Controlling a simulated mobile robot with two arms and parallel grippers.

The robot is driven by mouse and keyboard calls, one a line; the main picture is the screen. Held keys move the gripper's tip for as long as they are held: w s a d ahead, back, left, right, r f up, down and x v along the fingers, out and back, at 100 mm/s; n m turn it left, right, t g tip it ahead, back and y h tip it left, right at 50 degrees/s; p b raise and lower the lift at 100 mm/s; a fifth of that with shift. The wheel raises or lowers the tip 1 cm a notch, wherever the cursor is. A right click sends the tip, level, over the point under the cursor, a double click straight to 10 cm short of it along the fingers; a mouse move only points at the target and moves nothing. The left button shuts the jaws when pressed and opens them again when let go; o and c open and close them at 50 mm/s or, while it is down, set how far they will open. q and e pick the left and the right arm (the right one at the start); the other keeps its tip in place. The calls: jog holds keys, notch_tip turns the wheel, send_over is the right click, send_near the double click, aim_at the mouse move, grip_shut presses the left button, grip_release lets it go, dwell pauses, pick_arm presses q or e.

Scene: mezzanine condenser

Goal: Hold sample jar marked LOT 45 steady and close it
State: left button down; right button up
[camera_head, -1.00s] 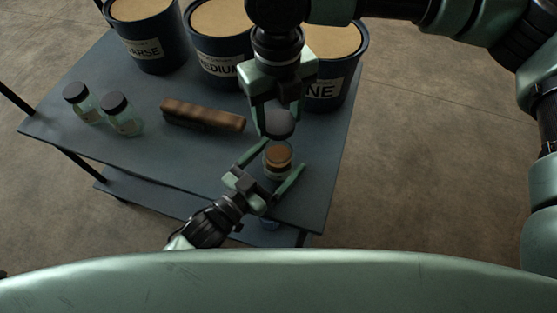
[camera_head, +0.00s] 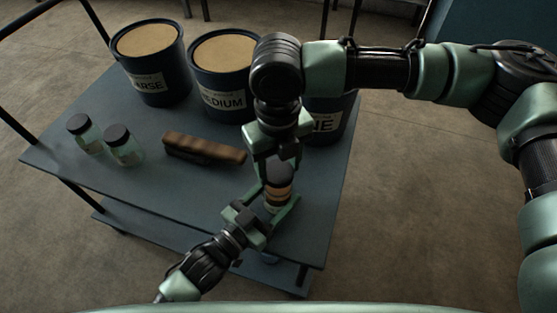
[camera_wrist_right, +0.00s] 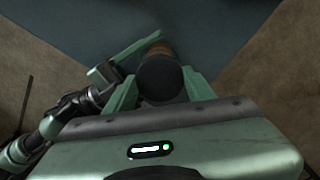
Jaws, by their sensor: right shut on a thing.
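The sample jar (camera_head: 276,198), with amber-brown contents, stands near the cart's front right corner; its marking is not readable. A dark lid (camera_head: 279,173) is at the jar's mouth, and its round top also shows in the right wrist view (camera_wrist_right: 160,77). My right gripper (camera_head: 277,163) comes from above and is shut on the lid. Whether the lid is seated or threaded I cannot tell. My left gripper (camera_head: 270,205) reaches in from the lower left, one finger on each side of the jar. Whether its fingers press on the glass is hidden.
On the cart top (camera_head: 205,193), a brush (camera_head: 205,150) lies left of the jar. Two capped jars (camera_head: 85,135) (camera_head: 124,146) stand farther left. Three tubs, COARSE (camera_head: 150,65), MEDIUM (camera_head: 222,75) and one ending in NE (camera_head: 325,122), line the back. The cart's front left is clear.

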aim_at(278, 193)
dwell(0.4)
jog(key=shift+f, duration=0.85)
jog(key=shift+f, duration=0.6)
